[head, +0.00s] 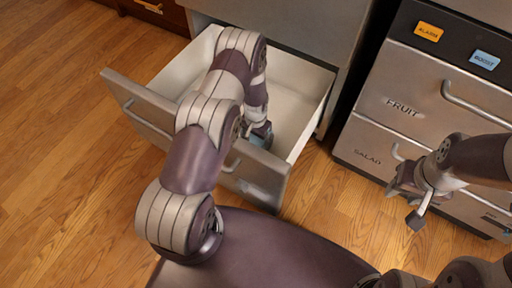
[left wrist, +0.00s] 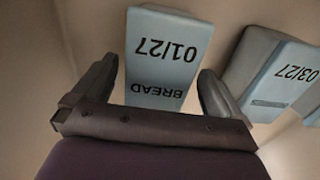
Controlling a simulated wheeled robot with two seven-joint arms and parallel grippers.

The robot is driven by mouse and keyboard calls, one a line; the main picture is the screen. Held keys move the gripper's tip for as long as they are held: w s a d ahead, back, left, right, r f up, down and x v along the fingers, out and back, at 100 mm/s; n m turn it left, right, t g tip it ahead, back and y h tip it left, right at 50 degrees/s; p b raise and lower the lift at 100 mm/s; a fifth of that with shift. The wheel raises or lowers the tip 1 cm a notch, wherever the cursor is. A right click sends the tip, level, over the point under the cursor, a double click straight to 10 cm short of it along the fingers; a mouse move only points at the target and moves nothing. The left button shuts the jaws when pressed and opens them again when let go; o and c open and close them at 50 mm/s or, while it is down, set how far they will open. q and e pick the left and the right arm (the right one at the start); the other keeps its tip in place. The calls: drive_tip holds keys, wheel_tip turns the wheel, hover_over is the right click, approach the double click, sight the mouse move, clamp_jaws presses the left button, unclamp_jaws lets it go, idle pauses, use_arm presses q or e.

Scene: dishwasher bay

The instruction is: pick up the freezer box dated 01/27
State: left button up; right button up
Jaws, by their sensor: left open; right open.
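The freezer box dated 01/27 (left wrist: 160,48) is pale blue, with dark lettering that also reads BREAD, upside down in the left wrist view. My left gripper (left wrist: 157,72) is open, with one finger on each side of the near part of this box; I cannot tell whether they touch it. In the head view my left arm reaches down into the open drawer (head: 306,112) and hides most of what lies there. A bluish patch (head: 263,131) shows by the left hand; I cannot tell which box it is. My right gripper (head: 408,203) is open and empty, outside the drawer.
A second pale blue box dated 03/27 (left wrist: 282,75) lies tilted to the right of the 01/27 box, with a gap between. Closed fruit (head: 405,100) and salad (head: 368,158) drawers stand at the right, near my right arm.

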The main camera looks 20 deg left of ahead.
use_arm(q)
drive_tip(key=shift+f, duration=0.75)
drive_tip(key=shift+r, duration=0.2)
drive_tip(key=c, duration=1.2)
drive_tip(key=shift+r, duration=0.1)
